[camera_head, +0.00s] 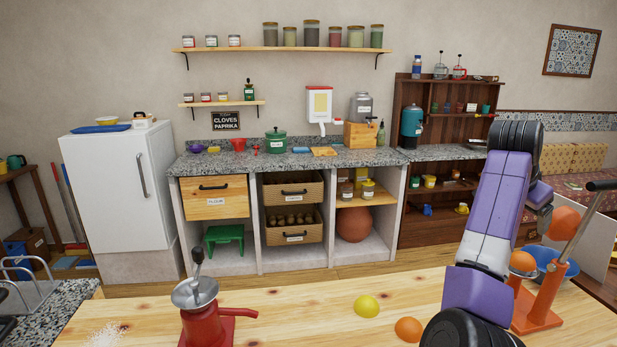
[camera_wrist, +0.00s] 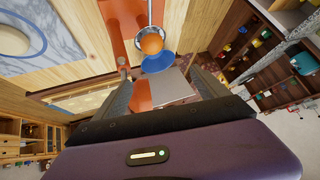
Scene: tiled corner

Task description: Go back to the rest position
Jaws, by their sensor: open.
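My arm rises from the bottom right of the head view and bends over at the top, its far end coming down beside an orange lever press (camera_head: 545,297). My gripper shows in the wrist view (camera_wrist: 158,72), its two fingers spread apart with nothing held between them. In the head view the fingertips are mostly hidden behind my own arm. Beyond the fingers in the wrist view are an orange (camera_wrist: 152,42) and a blue bowl (camera_wrist: 157,63). The bowl also shows in the head view (camera_head: 568,270), behind the press and partly covered.
On the wooden table (camera_head: 290,300) stand a red grinder (camera_head: 205,325), a lemon (camera_head: 367,306) and another orange (camera_head: 408,329) near my arm. The table's middle is clear. A counter (camera_head: 340,159), a white fridge (camera_head: 120,190) and a dark shelf (camera_head: 440,105) line the back wall.

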